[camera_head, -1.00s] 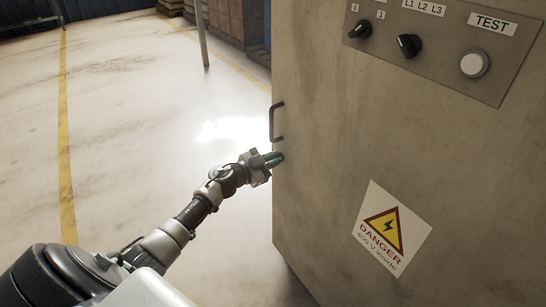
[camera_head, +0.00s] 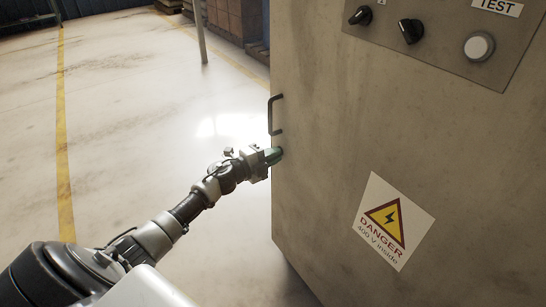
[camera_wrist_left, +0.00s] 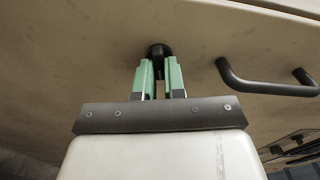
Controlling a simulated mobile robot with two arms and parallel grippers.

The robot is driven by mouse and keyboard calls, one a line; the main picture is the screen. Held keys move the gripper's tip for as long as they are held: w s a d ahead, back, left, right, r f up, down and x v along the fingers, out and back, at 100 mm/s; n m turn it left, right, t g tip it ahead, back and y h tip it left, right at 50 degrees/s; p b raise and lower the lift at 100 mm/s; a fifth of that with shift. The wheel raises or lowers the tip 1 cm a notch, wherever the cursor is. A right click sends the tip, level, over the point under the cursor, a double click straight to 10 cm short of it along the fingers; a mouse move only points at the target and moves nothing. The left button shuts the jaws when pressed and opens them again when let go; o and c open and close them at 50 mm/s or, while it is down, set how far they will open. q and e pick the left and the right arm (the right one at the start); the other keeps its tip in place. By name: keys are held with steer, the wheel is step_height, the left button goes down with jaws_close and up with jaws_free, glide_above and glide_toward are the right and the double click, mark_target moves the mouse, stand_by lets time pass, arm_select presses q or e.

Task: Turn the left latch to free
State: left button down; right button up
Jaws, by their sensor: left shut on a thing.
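The left latch (camera_wrist_left: 158,52) is a small dark round knob on the cabinet face in the left wrist view. My left gripper (camera_wrist_left: 159,68) has its two green fingers on either side of the latch's narrow part and is shut on it. In the head view my left gripper (camera_head: 272,156) touches the left edge of the cabinet, just below the handle, and hides the latch. My right gripper is in neither view.
The grey cabinet (camera_head: 330,150) fills the right side. A black bar handle (camera_head: 273,114) sits just above the gripper and also shows in the left wrist view (camera_wrist_left: 262,86). A panel holds two black knobs and a white button (camera_head: 478,46). Open floor (camera_head: 130,130) lies left.

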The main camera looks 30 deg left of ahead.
arm_select(q)
steer(key=shift+f+m+b, duration=0.15)
steer(key=shift+m+b, duration=0.2)
steer(key=shift+m, duration=0.75)
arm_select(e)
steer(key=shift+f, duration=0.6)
arm_select(q)
steer(key=c, duration=1.2)
jaws_free()
steer(key=p+v, duration=0.1)
steer(key=v, duration=0.9)
steer(key=shift+s+a, duration=0.15)
steer(key=shift+s, duration=0.2)
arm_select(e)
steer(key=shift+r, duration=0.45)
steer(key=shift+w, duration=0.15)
